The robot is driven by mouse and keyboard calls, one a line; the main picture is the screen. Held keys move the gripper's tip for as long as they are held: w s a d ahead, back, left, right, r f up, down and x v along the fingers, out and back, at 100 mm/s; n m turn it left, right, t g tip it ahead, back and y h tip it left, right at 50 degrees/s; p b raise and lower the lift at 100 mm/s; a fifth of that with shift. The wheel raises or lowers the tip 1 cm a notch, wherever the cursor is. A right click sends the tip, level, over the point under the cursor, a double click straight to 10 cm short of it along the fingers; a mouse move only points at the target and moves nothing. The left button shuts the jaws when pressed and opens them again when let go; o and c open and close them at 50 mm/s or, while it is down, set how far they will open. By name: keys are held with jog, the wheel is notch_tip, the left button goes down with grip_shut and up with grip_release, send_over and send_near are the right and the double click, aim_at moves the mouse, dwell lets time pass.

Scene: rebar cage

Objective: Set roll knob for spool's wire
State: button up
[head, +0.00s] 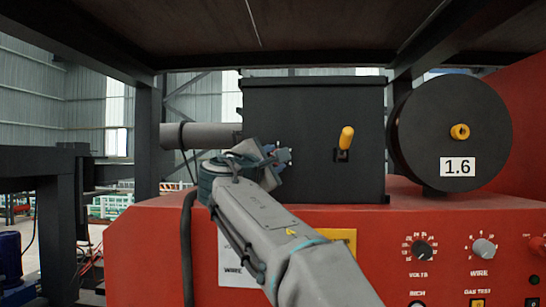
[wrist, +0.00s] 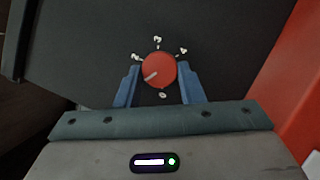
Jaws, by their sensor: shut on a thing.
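A round red knob (wrist: 159,69) with a pale pointer line sits on a dark panel in the wrist view. Its pointer line lies toward the lower left of the picture. Several small white marks stand around it, too small to read. My gripper (wrist: 158,74) has its blue fingers on either side of the knob and is shut on it. In the head view my gripper (head: 277,158) is at the left part of the black feeder box (head: 315,110) and the knob is hidden. The black wire spool (head: 425,115) carries a white label (head: 458,167) reading 1.6.
A yellow-handled lever (head: 346,138) stands out from the box, right of my gripper. A grey cylinder (head: 200,136) sticks out on the left. The red machine (head: 150,240) below has a volts dial (head: 421,250) and a wire dial (head: 484,248). Dark beams frame the scene overhead.

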jog(key=m+g+p, duration=0.1)
jog(key=m, duration=0.1)
jog(key=m+g+p, duration=0.1)
jog(key=m, duration=0.1)
jog(key=shift+a+r+m, duration=0.1)
jog(key=shift+r+m, duration=0.25)
jog(key=shift+m, duration=0.05)
jog(key=m+p, duration=0.1)
jog(key=m, duration=0.1)
jog(key=m+g+p, duration=0.1)
jog(key=m, duration=0.1)
jog(key=shift+r+g+y+p, duration=0.15)
jog(key=shift+g+y+p, duration=0.15)
jog(key=shift+y+p, duration=0.1)
jog(key=shift+d+m+y+b, duration=0.35)
jog(key=shift+m+y+b, duration=0.3)
jog(key=shift+m+y, duration=1.9)
jog(key=shift+d+m+y+b, duration=0.55)
jog(key=shift+m+y, duration=0.75)
jog(key=shift+m, duration=2.5)
jog(key=shift+d+m+y+b, duration=0.2)
jog(key=shift+m+y+b, duration=0.55)
jog(key=shift+m+y, duration=1.8)
jog(key=shift+m+h, duration=0.6)
jog(key=shift+m, duration=0.1)
